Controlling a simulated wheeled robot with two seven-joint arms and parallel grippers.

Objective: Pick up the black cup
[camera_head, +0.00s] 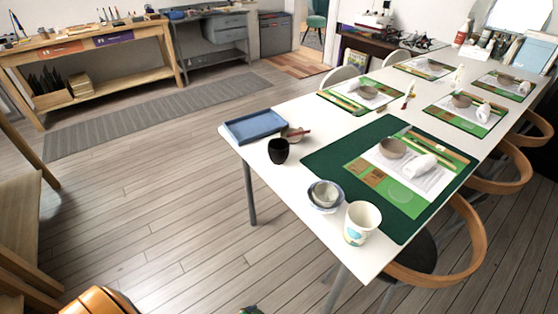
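The black cup (278,151) stands upright near the left edge of the white table (318,140). It is just in front of a blue tray (255,126) and a small brown bowl (294,134) with a stick-like tool across it. A gap of bare table separates the cup from the dark green mat (330,160) to its right. Nothing covers the cup from this view. Neither of my grippers can be made out in the head view, and nothing is touching the cup.
A white patterned cup (362,222) and stacked small bowls (324,195) stand at the near table corner. Wooden chairs (470,240) line the right side. Open floor (160,200) lies left of the table.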

